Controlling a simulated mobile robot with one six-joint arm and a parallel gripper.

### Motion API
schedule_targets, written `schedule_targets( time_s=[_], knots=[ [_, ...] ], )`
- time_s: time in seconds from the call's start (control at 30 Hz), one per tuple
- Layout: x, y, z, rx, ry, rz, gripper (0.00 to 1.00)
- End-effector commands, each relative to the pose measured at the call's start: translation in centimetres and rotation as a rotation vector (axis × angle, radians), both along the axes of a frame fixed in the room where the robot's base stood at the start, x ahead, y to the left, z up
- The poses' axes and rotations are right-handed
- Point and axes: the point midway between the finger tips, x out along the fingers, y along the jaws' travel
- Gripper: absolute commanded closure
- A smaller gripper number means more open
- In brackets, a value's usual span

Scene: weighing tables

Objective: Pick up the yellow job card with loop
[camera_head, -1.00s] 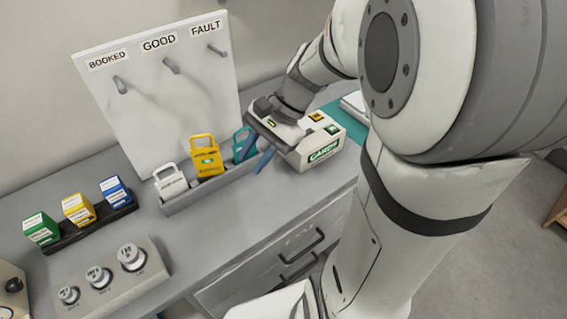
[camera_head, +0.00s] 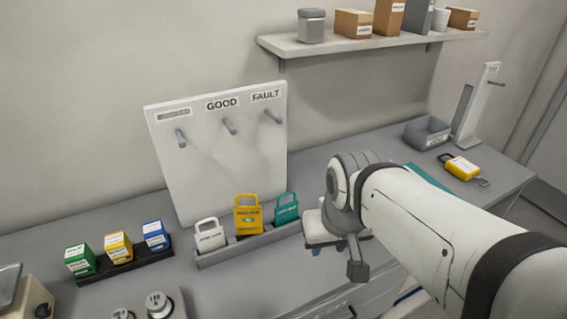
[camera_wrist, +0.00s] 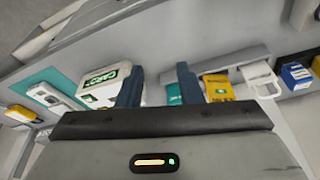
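The yellow job card with loop (camera_head: 248,215) stands upright in a grey rack (camera_head: 232,254), between a white card (camera_head: 209,236) and a teal card (camera_head: 286,208). Its handle loop is at the top. In the wrist view the yellow card (camera_wrist: 217,87) is right of my fingers, upper part cut off or hard to see. My gripper (camera_wrist: 158,84) is open, its two blue fingers apart with nothing between them. In the head view my arm mostly hides the gripper, which is right of the rack and apart from the yellow card.
A peg board (camera_head: 218,150) stands behind the rack. Green, yellow and blue boxes (camera_head: 155,236) sit left of it. Another yellow item with a ring (camera_head: 460,166) lies far right. A shelf (camera_head: 370,45) hangs above.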

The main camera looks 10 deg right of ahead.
Motion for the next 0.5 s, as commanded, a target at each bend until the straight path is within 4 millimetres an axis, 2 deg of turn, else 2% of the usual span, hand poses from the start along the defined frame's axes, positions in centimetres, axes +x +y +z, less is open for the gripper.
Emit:
schedule_targets(
  time_s=[0.13, 0.27, 0.5],
  knots=[
    [0.8, 1.0, -0.8, 0.103, 0.088, -0.111, 0.67],
    [2.3, 2.9, -2.0, 0.283, 0.242, -0.314, 0.67],
    [7.2, 6.4, -3.4, 0.647, 0.568, -0.74, 0.67]
  ],
)
